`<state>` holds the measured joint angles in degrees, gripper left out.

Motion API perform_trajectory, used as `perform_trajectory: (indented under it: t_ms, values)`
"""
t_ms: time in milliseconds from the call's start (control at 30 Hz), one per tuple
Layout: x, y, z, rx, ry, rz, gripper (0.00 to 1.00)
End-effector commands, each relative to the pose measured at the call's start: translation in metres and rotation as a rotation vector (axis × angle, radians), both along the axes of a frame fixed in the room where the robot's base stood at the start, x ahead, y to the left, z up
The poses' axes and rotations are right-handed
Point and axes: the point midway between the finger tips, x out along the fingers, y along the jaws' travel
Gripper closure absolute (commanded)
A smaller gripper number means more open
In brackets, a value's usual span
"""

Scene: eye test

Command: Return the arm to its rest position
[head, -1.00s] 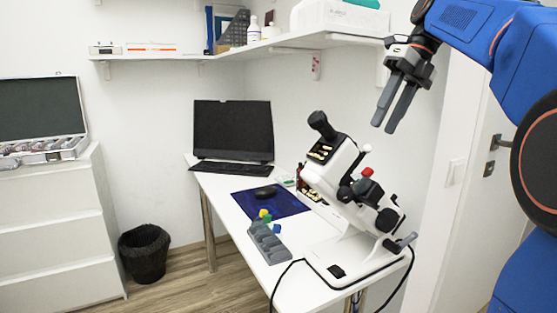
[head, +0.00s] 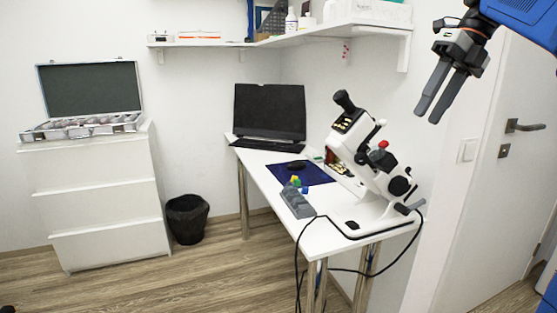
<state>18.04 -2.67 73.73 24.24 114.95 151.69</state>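My gripper (head: 441,96) hangs at the upper right of the head view, raised well above the table and to the right of it. Its two grey fingers point down and to the left, with a gap between them, and nothing is between them. My blue arm (head: 520,18) enters from the top right corner, and most of it is out of frame.
A white table (head: 262,173) holds a slit-lamp-like instrument (head: 375,160), a monitor (head: 270,110), a blue mat (head: 318,175) and a grey holder (head: 297,203). Shelves (head: 330,32) run above. A drawer cabinet (head: 95,195) with an open case (head: 90,95) and a bin (head: 187,218) stand left. A door (head: 500,190) is right.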

Motion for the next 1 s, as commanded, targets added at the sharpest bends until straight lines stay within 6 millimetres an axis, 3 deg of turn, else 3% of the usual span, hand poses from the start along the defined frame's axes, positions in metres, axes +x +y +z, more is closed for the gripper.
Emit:
perform_trajectory:
  t_ms: [567, 767, 1000]
  values:
    - [-0.026, 0.02, -0.039, -0.062, -0.181, 0.315, 0.67]
    - [-0.048, 0.031, -0.073, -0.122, -0.305, 0.567, 0.67]
    - [-0.084, 0.042, -0.132, -0.236, -0.473, 0.99, 0.67]
